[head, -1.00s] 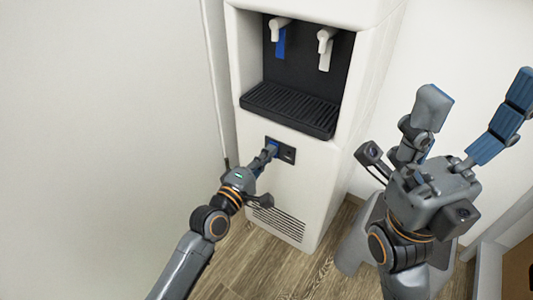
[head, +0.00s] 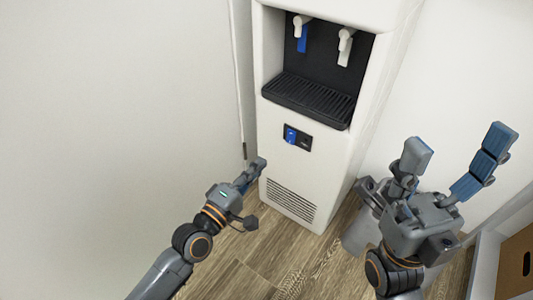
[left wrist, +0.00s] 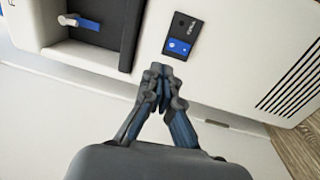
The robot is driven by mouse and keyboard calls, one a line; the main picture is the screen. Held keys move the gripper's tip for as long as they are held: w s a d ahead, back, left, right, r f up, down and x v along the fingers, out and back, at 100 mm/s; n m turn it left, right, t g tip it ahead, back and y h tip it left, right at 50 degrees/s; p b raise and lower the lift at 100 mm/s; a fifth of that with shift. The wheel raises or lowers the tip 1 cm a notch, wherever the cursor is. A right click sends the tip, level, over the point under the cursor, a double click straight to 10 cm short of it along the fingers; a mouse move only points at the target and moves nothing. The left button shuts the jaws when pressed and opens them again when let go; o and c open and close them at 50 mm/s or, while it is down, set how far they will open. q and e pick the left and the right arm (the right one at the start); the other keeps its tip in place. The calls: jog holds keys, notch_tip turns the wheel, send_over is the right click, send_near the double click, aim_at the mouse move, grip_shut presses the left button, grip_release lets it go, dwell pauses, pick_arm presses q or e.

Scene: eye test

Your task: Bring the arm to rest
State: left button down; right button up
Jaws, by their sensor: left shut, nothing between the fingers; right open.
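My left gripper (head: 260,164) is shut and empty, low at the left front side of the white water dispenser (head: 322,170). In the left wrist view its closed fingertips (left wrist: 158,70) show below the dark switch panel (left wrist: 181,36), apart from it. The panel (head: 298,137) has a blue switch (head: 291,135) and sits below the drip tray (head: 308,101). My right gripper (head: 452,155) is open and empty, fingers spread upward, right of the dispenser.
The dispenser has a blue tap (head: 302,38) and a white tap (head: 345,47). A plain wall (head: 110,110) stands at the left. Wood floor (head: 255,255) lies open in front. A brown box (head: 516,262) on a white shelf is at the lower right.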

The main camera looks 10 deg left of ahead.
pick_arm(q)
jog(key=shift+s+a+r, duration=0.1)
jog(key=shift+s+a, duration=0.1)
jog(key=shift+s, duration=0.25)
